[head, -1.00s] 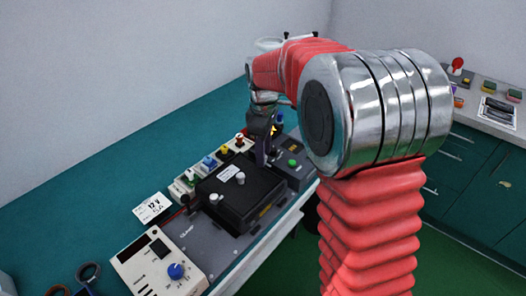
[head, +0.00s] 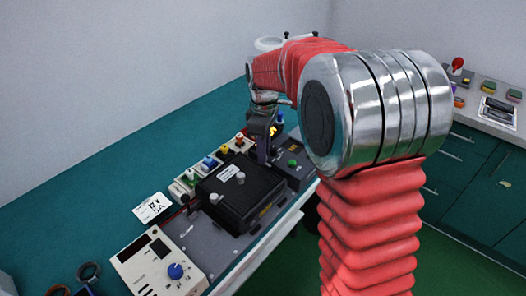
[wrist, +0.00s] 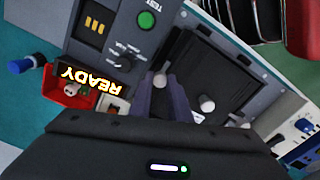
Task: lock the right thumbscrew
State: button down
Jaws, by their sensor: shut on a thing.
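The black lid (head: 240,200) of the test fixture lies on the bench. The right thumbscrew (wrist: 160,81) shows as a small pale piece between my fingertips at the lid's edge in the wrist view. My gripper (head: 262,155) points down at the lid's far right side and is shut on this thumbscrew, mostly hidden by the fingers. Another pale thumbscrew (head: 215,198) stands at the lid's near left edge. A pale knob (head: 240,178) stands on the lid's middle, also seen in the wrist view (wrist: 207,103).
A control panel with a green button (head: 292,163) and a lit READY sign (wrist: 96,79) adjoins the lid. Coloured connectors (head: 208,162) line the far side. A power supply with a blue knob (head: 176,271) and a 12 V card (head: 152,207) are at the left.

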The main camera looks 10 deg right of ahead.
jog(key=shift+m, duration=0.3)
jog(key=m, duration=0.8)
jog(key=shift+m, duration=0.3)
jog(key=m, duration=0.4)
jog(key=shift+m, duration=2.4)
jog(key=c, duration=1.7)
grip_release()
jog(key=shift+o, duration=0.2)
jog(key=shift+r, duration=0.1)
